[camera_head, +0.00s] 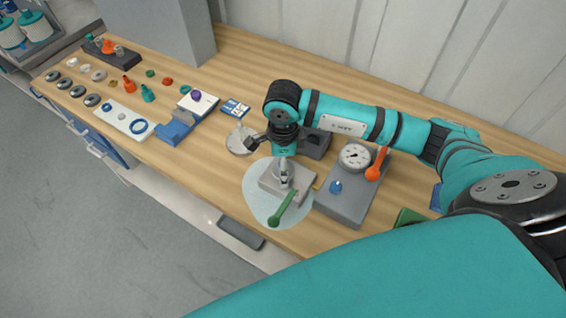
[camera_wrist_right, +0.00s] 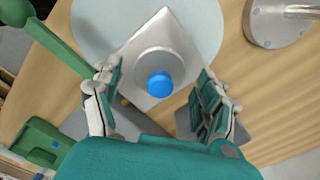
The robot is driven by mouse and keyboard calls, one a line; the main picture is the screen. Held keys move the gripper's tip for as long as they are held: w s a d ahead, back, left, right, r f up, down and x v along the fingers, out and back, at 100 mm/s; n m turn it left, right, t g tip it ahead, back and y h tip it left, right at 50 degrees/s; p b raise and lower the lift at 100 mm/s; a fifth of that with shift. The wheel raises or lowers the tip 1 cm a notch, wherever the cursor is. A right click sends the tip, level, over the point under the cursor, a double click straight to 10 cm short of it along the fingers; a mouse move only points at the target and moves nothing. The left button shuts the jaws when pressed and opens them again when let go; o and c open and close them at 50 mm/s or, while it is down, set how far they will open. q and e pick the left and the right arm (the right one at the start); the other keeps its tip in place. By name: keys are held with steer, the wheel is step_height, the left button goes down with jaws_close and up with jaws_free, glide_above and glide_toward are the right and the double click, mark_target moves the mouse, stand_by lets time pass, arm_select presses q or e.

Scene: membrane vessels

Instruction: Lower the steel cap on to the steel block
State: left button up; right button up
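The steel block (camera_head: 297,196) sits on a round pale mat (camera_head: 258,190) on the wooden bench. In the right wrist view the block (camera_wrist_right: 166,28) shows as a square metal plate. A round grey cap (camera_wrist_right: 160,62) with a blue knob (camera_wrist_right: 159,84) appears over the block's middle. I cannot tell whether it touches the block. My right gripper (camera_head: 284,178) is above the block, pointing down. In its wrist view the fingers (camera_wrist_right: 157,100) are spread on either side of the knob, with gaps on both sides. My left gripper is not in view.
A green-handled tool (camera_head: 282,208) lies at the block's front edge. A grey fixture (camera_head: 345,205) with a dial gauge (camera_head: 355,155) and orange lever (camera_head: 377,164) stands to the right. A round metal base (camera_head: 240,142) is behind left. Small parts fill the bench's left end.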

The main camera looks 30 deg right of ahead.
steer(key=shift+r, duration=0.1)
step_height(320, 180, up, 12)
steer(key=shift+f, duration=0.1)
stand_by(0.5)
stand_by(0.6)
